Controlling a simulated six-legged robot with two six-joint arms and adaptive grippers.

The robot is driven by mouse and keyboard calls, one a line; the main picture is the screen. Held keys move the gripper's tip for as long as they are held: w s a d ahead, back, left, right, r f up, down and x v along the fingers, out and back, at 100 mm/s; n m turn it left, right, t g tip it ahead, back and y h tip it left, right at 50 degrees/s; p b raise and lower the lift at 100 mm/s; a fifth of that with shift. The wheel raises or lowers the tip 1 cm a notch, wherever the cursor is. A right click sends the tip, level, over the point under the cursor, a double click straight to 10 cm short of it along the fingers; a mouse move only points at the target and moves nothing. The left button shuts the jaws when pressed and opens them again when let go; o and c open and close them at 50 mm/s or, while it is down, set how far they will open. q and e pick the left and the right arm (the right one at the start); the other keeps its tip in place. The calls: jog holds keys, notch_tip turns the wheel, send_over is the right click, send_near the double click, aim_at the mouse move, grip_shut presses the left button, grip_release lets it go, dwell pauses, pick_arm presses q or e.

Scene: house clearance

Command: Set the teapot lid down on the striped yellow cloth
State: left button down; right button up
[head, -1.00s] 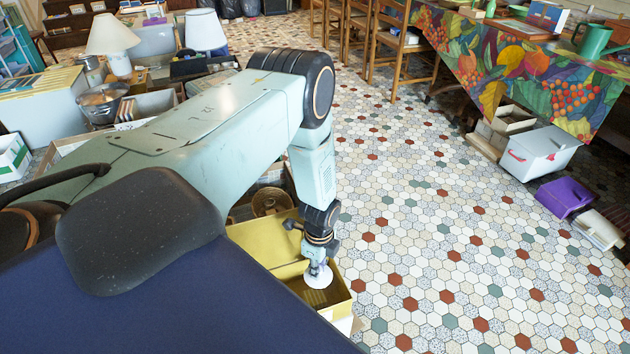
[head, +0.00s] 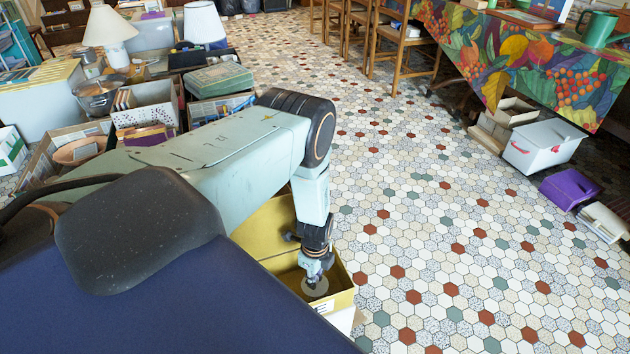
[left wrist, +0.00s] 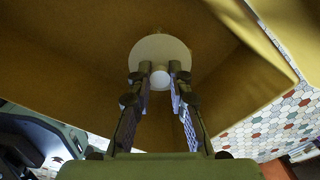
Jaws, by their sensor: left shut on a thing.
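The teapot lid (head: 314,290) is a pale round disc with a knob. My left gripper (head: 315,272) is shut on the knob and points down inside an open yellow box (head: 343,301). In the left wrist view, the lid (left wrist: 160,48) lies beyond the fingertips of the gripper (left wrist: 160,84), with the knob between them. The lid is below the box rim, in shade. Whether it touches the bottom I cannot tell. My right gripper is out of view.
Box walls stand close around the left gripper. Tiled floor (head: 450,220) is open to the right. A grey-white bin (head: 543,145) and a purple item (head: 568,188) lie near the table with a fruit-patterned cloth (head: 535,60). Crates and lamps crowd the left.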

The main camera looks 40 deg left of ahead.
pick_arm(q)
jog(key=shift+f, duration=0.15)
jog(key=c, duration=1.3)
grip_release()
jog(key=shift+o, duration=0.2)
